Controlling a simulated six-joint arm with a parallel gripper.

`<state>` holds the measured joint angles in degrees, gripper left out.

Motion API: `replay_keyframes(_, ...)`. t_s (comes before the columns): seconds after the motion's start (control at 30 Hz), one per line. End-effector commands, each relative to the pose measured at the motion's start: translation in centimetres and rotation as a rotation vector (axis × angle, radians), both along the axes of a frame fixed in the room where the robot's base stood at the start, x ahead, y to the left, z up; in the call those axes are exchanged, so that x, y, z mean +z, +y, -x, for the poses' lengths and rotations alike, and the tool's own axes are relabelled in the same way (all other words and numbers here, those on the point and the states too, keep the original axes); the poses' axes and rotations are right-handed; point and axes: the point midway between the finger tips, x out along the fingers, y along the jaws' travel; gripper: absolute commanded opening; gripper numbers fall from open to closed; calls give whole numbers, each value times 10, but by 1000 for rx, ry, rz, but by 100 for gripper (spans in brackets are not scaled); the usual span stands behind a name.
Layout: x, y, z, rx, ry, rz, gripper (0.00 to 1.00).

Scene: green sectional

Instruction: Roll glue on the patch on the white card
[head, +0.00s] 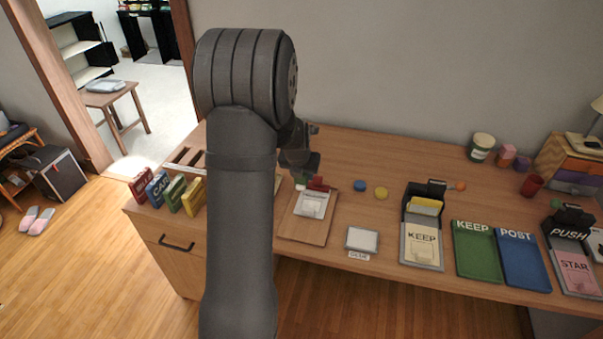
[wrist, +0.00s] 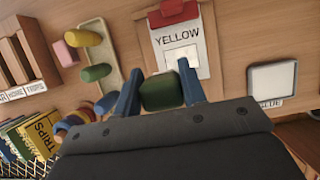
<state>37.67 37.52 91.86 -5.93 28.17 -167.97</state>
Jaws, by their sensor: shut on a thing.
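The white card (head: 304,213) lies on a wooden board under a red clip; in the wrist view it (wrist: 205,40) reads YELLOW. A pale square patch (wrist: 183,57) is below the word. A white glue pad (head: 362,239) in a grey frame, labelled GLUE, sits right of the board; it also shows in the wrist view (wrist: 272,79). My gripper (wrist: 160,92) is shut on a green rounded block (wrist: 162,90), held between its blue fingers near the card's lower edge. Its underside, and whether it touches anything, cannot be seen.
In the wrist view, a tray (wrist: 110,60) with yellow and green pegs lies left of the card, beside a pink block (wrist: 66,54). Blue (head: 360,185) and yellow (head: 381,193) discs sit right of the board. A KEEP card stand (head: 421,245) and green tray (head: 477,252) are farther right.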

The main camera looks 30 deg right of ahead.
Motion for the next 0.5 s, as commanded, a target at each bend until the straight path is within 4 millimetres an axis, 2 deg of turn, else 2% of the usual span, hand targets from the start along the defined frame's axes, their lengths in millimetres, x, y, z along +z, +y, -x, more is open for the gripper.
replay_keyframes(0.17,-9,0,0,2,2,-1,15)
replay_keyframes(0.5,-39,0,0,1,4,-2,15)
